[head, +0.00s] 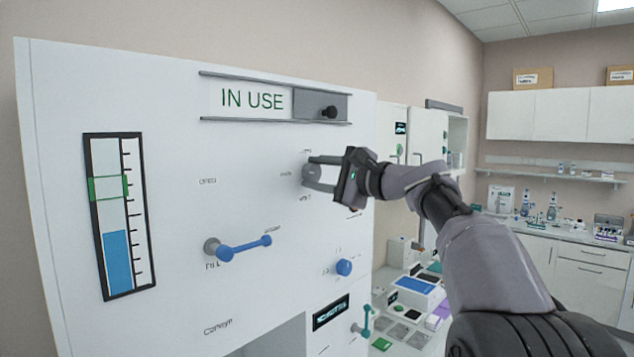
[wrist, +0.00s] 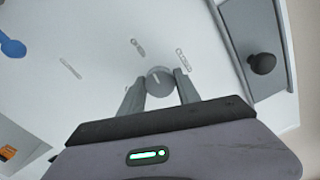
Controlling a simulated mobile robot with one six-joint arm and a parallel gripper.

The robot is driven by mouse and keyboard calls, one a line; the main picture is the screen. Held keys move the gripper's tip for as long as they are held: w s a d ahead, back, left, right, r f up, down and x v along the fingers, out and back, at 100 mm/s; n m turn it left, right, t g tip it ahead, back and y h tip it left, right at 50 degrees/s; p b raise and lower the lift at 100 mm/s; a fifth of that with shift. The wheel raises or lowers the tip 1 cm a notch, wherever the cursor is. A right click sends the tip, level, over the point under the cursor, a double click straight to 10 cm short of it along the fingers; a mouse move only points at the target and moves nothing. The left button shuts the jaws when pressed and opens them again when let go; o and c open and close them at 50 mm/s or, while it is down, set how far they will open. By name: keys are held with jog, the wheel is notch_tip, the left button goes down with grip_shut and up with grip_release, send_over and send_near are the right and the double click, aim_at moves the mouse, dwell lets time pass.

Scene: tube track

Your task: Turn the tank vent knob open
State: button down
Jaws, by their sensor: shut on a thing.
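The vent knob (wrist: 157,78) is a round grey knob on the white panel, with a thin pale line on its face. It also shows in the head view (head: 310,174), partly hidden by the fingers. My gripper (head: 318,172) reaches in from the right and is shut on the knob, one finger on each side. In the wrist view my gripper (wrist: 160,92) also has its fingertips at the knob's sides. Small labels stand around the knob; their lettering is too small to read with certainty.
Above the knob is an "IN USE" sign (head: 252,99) with a grey slider and black knob (head: 329,112). Left are a blue lever handle (head: 243,247) and a level gauge (head: 118,217). A blue knob (head: 344,267) sits below. A cluttered bench (head: 410,310) lies to the right.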

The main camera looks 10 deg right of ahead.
jog(key=shift+n+b, duration=0.4)
jog(key=shift+n, duration=0.4)
jog(key=c, duration=0.9)
grip_release()
jog(key=shift+o, duration=0.2)
jog(key=b+v, duration=0.4)
jog(key=v, duration=1.3)
jog(key=shift+s, duration=0.2)
jog(key=shift+d, duration=0.1)
